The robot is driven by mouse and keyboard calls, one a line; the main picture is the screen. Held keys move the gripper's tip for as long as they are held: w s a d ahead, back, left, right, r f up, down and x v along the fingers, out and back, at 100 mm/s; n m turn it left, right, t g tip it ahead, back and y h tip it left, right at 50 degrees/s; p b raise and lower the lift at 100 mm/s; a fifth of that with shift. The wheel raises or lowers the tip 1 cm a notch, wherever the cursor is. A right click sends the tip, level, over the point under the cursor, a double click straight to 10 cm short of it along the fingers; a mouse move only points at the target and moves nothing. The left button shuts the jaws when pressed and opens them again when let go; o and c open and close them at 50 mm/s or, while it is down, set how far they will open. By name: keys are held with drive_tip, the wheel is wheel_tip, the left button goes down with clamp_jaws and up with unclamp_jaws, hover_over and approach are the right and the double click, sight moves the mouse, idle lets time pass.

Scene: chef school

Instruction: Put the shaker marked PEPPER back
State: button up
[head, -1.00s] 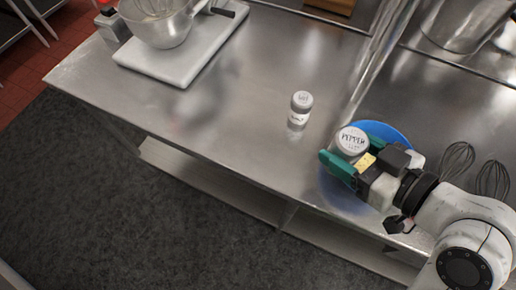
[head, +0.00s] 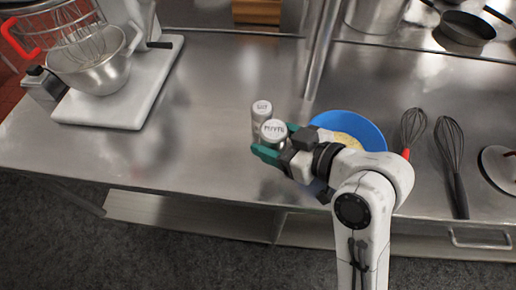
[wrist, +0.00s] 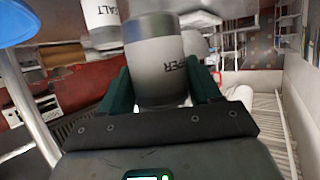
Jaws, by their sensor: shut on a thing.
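The pepper shaker (head: 273,131) has a white top with dark lettering. My gripper (head: 268,150) is shut on it, with the green fingers on either side. In the wrist view the shaker (wrist: 158,62) sits between the fingers, its PEPPER lettering turned sideways. The salt shaker (head: 261,109) stands on the steel counter just behind the pepper shaker; it also shows in the wrist view (wrist: 101,22), marked SALT. In the head view the pepper shaker overlaps the salt shaker's lower part. I cannot tell whether the pepper shaker touches the counter.
A blue bowl (head: 372,130) with pale contents is right of the gripper, partly behind my arm. Two whisks (head: 450,145) lie farther right. A stand mixer (head: 120,85) is at the left. The counter (head: 205,110) between mixer and shakers is clear.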

drive_tip(key=a+f, duration=0.1)
drive_tip(key=w+a+f, duration=0.1)
drive_tip(key=f, duration=0.1)
drive_tip(key=w+a+f, duration=0.1)
drive_tip(key=f, duration=0.1)
drive_tip(key=shift+w, duration=0.1)
drive_tip(key=shift+w+a+f+p, duration=0.15)
drive_tip(key=shift+f+p, duration=0.5)
drive_tip(key=shift+f, duration=1.1)
drive_tip(key=shift+f, duration=0.15)
drive_tip(key=o, duration=1.2)
drive_tip(key=shift+r, duration=0.2)
drive_tip(key=b+v, duration=0.1)
drive_tip(key=v, duration=1.1)
drive_tip(key=shift+b, duration=0.35)
